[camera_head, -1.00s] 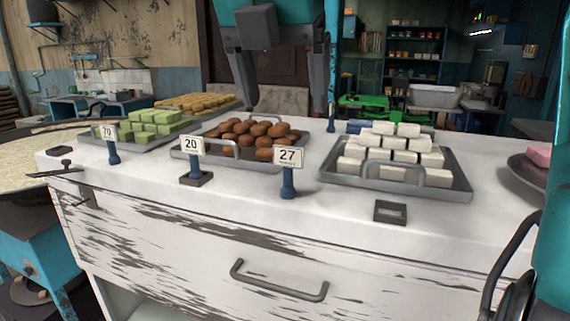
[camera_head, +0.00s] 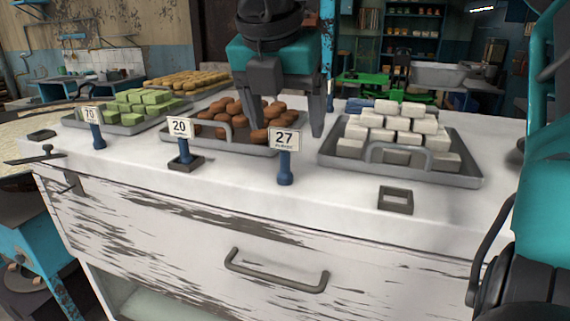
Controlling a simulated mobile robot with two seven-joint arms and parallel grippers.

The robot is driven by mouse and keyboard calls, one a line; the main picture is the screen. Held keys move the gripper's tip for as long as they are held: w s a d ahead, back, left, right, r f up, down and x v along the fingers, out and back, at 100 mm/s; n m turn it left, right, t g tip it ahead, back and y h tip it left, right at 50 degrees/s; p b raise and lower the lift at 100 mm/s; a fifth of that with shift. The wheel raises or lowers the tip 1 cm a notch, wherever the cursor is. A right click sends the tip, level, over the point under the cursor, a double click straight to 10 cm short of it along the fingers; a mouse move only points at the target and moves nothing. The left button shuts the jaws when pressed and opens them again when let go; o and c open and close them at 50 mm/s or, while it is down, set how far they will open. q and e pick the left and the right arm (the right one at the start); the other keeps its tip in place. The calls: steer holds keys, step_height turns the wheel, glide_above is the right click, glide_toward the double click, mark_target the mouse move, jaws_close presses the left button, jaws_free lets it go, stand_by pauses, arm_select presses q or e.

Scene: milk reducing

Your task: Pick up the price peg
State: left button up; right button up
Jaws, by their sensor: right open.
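A price peg marked 27 (camera_head: 285,142) stands upright on the white counter, with a white card on a blue post. Another peg marked 20 (camera_head: 180,128) stands in a dark square base, and a peg marked 70 (camera_head: 91,114) stands further left. My right gripper (camera_head: 287,128) hangs from the top centre with its fingers apart and pointing down. It is above and behind the 27 peg's card, near the tray of brown balls, with nothing between its fingers. My left gripper is out of view.
Trays of brown balls (camera_head: 271,152), white blocks (camera_head: 460,180) and green blocks (camera_head: 132,130) line the counter behind the pegs. An empty dark square base (camera_head: 395,200) lies at front right. The counter (camera_head: 335,200) is clear between it and the 27 peg.

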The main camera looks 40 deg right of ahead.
mark_target(286, 148)
steer(key=x, duration=0.4)
steer(key=shift+w+f, duration=0.15)
steer(key=shift+f, duration=0.15)
steer(key=c, duration=1)
